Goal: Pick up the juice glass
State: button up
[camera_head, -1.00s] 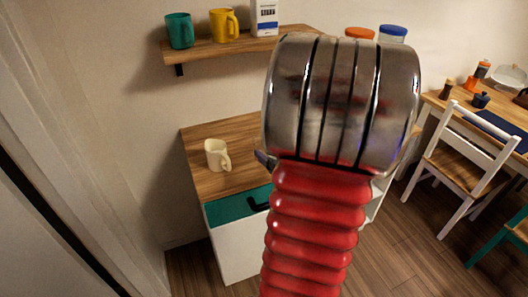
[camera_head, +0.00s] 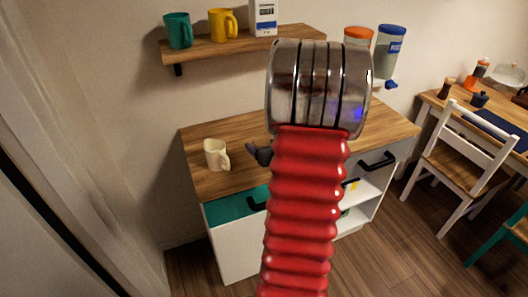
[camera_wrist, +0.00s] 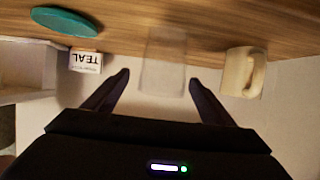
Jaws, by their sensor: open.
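A clear, faint juice glass (camera_wrist: 164,65) stands on the wooden cabinet top in the wrist view, which appears upside down. It lies between the lines of my two dark fingers. My gripper (camera_wrist: 158,84) is open and empty; I cannot tell how far beyond the fingertips the glass is. In the head view only a dark part of my gripper (camera_head: 260,154) shows left of my red arm, and the glass is not visible there.
A cream mug (camera_wrist: 243,72) stands close beside the glass; it also shows in the head view (camera_head: 215,155). A TEAL label card (camera_wrist: 86,62) and a teal disc (camera_wrist: 66,21) are on the other side. A wall shelf (camera_head: 240,44) with mugs hangs above.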

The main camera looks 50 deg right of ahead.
aim_at(259, 139)
dwell(0.3)
jog(key=shift+x, duration=2.6)
jog(key=shift+w+a+r, duration=0.1)
jog(key=c, duration=1.3)
jog(key=shift+r, duration=0.1)
notch_tip(259, 139, up, 10)
jog(key=shift+f, duration=0.1)
